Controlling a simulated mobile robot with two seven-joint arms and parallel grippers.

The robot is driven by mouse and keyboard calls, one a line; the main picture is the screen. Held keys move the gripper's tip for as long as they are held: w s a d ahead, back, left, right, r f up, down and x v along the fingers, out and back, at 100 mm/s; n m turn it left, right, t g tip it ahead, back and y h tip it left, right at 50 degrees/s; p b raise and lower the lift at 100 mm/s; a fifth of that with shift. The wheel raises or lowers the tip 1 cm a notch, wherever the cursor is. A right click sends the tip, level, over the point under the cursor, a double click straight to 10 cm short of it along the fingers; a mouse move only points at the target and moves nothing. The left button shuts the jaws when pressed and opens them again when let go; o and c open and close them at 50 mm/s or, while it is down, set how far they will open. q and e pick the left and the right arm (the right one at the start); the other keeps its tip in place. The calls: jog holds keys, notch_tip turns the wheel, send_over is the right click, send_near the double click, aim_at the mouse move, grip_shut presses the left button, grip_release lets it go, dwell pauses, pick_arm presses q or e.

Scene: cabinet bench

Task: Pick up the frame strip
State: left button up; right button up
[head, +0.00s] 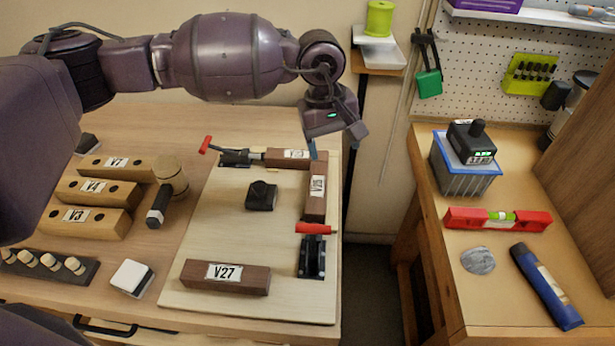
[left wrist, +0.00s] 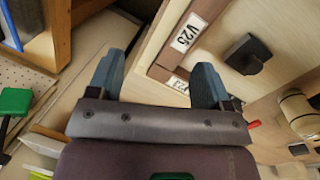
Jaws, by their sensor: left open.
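Three dark brown frame strips lie on the pale board. One labelled V27 (head: 226,277) lies alone near the front edge. A second strip (head: 287,158) lies along the back edge, and a third strip (head: 315,198) runs along the right edge, their ends near each other at the back right corner. The left wrist view shows the strip labelled V25 (left wrist: 204,14) and part of another strip. My left gripper (head: 336,142) is open and empty above that back right corner; its fingers (left wrist: 158,70) also show in the left wrist view. My right gripper is not in view.
Red-handled clamps (head: 234,157) and (head: 312,255) stand at the board's back and right edges. A black knob block (head: 261,196) sits mid-board. A mallet (head: 170,178) and labelled wooden blocks (head: 98,191) lie to the left. A gap separates the right bench (head: 500,285).

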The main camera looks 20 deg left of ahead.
pick_arm(q)
jog(key=a+m+y, duration=0.1)
jog(key=a+m, duration=0.1)
jog(key=m+y, duration=0.1)
jog(key=m, duration=0.1)
send_over(318, 183)
jog(key=f, duration=0.6)
jog(key=shift+w+a, duration=0.1)
jog(key=shift+a, duration=0.1)
jog(key=shift+n, duration=0.3)
notch_tip(318, 183, down, 5)
jog(key=shift+d+b, duration=0.15)
jog(key=shift+b, duration=0.2)
jog(key=shift+r, duration=0.1)
jog(key=c, duration=1.1)
